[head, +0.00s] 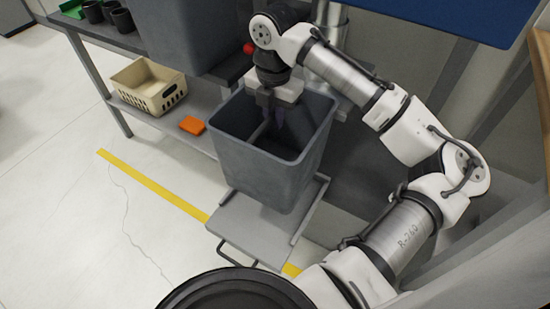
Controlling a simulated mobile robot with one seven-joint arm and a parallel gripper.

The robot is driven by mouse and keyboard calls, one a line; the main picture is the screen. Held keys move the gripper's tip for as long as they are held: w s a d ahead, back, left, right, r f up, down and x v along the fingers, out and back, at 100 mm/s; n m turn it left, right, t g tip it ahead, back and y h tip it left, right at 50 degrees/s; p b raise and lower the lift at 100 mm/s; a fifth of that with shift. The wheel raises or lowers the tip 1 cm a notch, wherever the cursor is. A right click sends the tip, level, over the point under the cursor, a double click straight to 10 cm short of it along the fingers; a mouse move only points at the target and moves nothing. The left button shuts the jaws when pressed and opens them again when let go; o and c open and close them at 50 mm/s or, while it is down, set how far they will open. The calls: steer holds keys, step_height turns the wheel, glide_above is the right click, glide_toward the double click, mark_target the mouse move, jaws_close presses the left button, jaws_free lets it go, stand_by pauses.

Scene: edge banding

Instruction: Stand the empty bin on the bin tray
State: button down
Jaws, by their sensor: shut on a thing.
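The empty bin (262,167) is a dark grey, open-topped tub in the middle of the head view. It looks nearly upright, and I see nothing inside it besides the fingers. My gripper (268,118) points down into its mouth and is shut on the bin; the exact grip point is hard to make out. The bin tray (240,229) is a flat grey plate with raised side edges and a bar handle at the front. The bin is over the back part of the tray and hides it. I cannot tell whether the bin's base touches the tray.
A grey bench behind holds a large grey box (185,35) and several dark cups (108,15). Its lower shelf holds a cream basket (148,87) and an orange block (192,125). A yellow line (150,184) crosses the floor. The floor at left is clear.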

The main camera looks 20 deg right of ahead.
step_height(320, 180, down, 13)
steer(key=shift+r, duration=0.1)
stand_by(0.3)
steer(key=shift+f+b, duration=0.2)
steer(key=shift+b, duration=0.1)
steer(key=c, duration=1.4)
jaws_free()
step_height(320, 180, up, 12)
steer(key=shift+r, duration=0.2)
